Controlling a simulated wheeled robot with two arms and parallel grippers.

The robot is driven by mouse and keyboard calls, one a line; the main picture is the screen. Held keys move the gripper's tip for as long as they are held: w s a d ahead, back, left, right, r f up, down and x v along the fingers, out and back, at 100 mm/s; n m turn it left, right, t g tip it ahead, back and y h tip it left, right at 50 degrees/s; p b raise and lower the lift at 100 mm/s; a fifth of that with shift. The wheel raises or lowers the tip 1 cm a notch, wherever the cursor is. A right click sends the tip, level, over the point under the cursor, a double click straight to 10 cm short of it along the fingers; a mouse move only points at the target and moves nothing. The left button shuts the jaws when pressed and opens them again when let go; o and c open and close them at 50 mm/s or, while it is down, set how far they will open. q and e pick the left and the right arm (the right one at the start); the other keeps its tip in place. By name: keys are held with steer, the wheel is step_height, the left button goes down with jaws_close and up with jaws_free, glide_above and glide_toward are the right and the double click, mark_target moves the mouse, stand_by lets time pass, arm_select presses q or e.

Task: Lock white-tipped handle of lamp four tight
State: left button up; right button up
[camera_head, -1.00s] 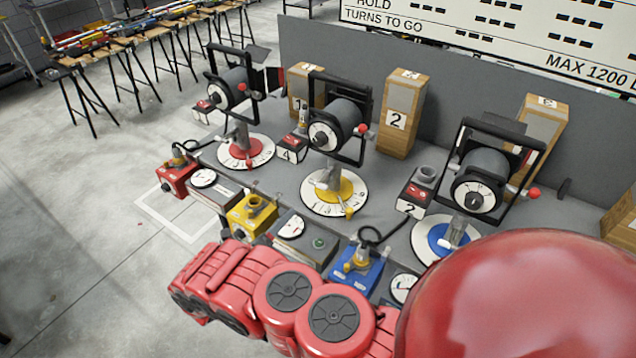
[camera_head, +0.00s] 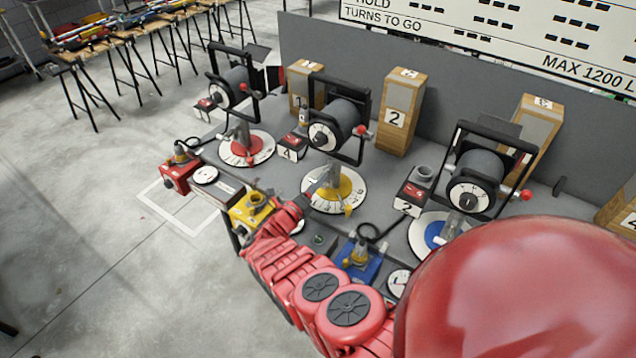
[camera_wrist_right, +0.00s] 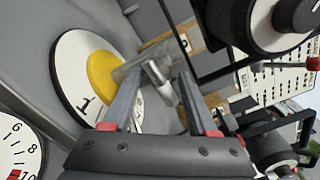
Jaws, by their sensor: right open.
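The middle lamp (camera_head: 337,128) stands in a black yoke over a yellow disc (camera_head: 343,186) on a white dial (camera_head: 325,205). A box labelled 4 (camera_head: 289,154) is beside it. My right gripper (camera_wrist_right: 160,76) is open in the right wrist view, its fingers pointing towards the yellow disc (camera_wrist_right: 104,72). A metallic handle with a pale cylindrical end (camera_wrist_right: 163,88) shows between the fingers; I cannot tell whether they touch it. In the head view the red right arm (camera_head: 283,255) reaches to the dial's near side, and the fingertips are hard to make out. My left gripper is out of view.
The blue-disc lamp (camera_head: 475,180) stands right, the red-disc lamp (camera_head: 235,88) left. A yellow control box (camera_head: 250,208) and a blue one (camera_head: 360,262) line the near edge close to my arm. Wooden blocks (camera_head: 400,110) stand behind.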

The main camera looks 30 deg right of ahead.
steer(key=shift+w+d+r, duration=0.1)
steer(key=shift+w+d, duration=0.05)
steer(key=shift+d, duration=0.1)
jaws_close()
